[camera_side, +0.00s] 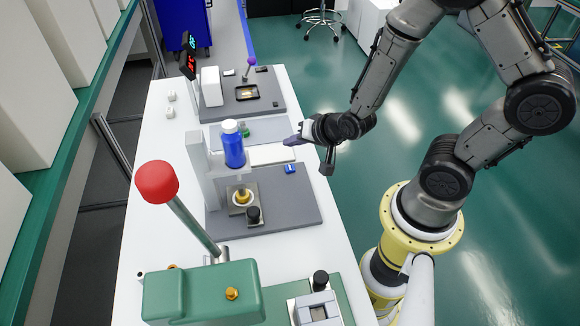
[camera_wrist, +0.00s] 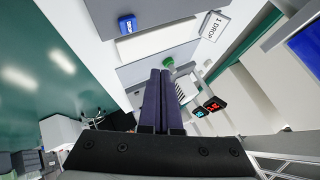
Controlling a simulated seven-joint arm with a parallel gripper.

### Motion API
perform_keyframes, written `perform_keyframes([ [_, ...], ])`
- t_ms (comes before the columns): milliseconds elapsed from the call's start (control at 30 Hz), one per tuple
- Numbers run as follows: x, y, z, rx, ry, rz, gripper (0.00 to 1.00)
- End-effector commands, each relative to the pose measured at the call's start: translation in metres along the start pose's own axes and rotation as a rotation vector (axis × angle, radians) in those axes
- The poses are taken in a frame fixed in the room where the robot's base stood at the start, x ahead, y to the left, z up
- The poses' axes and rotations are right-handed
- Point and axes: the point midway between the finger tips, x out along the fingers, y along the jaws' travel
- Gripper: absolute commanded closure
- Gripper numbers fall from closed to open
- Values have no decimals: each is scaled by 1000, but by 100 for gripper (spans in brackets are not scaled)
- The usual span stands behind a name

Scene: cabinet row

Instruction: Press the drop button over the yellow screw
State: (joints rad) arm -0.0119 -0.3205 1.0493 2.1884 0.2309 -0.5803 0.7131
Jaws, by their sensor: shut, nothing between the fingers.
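The yellow screw (camera_side: 242,197) stands on a small plate below a blue bottle (camera_side: 234,150) with a white cap, held by a white dispenser stand (camera_side: 203,170). In the wrist view a white label reading "1 DROP" (camera_wrist: 215,25) shows at the upper right; I cannot clearly make out the drop button itself. My gripper (camera_side: 290,141) is shut and empty, with its dark purple fingers above the bench to the right of the bottle. The fingers also show together in the wrist view (camera_wrist: 160,73). The yellow screw is not visible there.
A small blue block (camera_side: 290,168) sits on the grey station plate (camera_side: 290,205). A green item (camera_side: 245,131) lies behind the bottle. A red-knobbed lever (camera_side: 157,182) rises at the front. Digital displays (camera_side: 188,62) stand at the back.

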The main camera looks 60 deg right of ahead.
Motion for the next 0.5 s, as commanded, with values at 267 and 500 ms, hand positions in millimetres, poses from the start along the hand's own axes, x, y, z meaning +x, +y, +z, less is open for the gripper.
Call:
perform_keyframes([
  [267,26,20,20,0,-4,2,100],
  [500,41,30,30,0,-2,1,100],
])
